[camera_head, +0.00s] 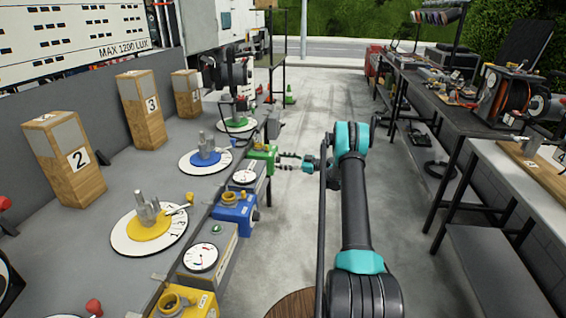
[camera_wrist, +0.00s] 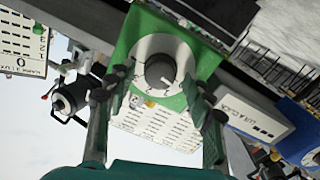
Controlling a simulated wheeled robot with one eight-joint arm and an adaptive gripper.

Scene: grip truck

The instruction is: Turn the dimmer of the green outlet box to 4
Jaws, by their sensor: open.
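The green outlet box (camera_head: 262,153) is fixed at the edge of the grey bench, in the middle of the head view. The dial's numbers are too small to read surely. My gripper (camera_head: 284,161) is in front of the green box, on its right side in the head view. In the wrist view my gripper (camera_wrist: 160,92) is open, with one finger on each side of the knob. No contact with the knob is visible.
A blue outlet box (camera_head: 235,208) and a yellow one (camera_head: 185,303) sit nearer along the bench edge, with a gauge box (camera_head: 205,257) between them. Wooden posts (camera_head: 140,110) stand on the bench. A dark table (camera_head: 440,105) lines the right. The floor between is clear.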

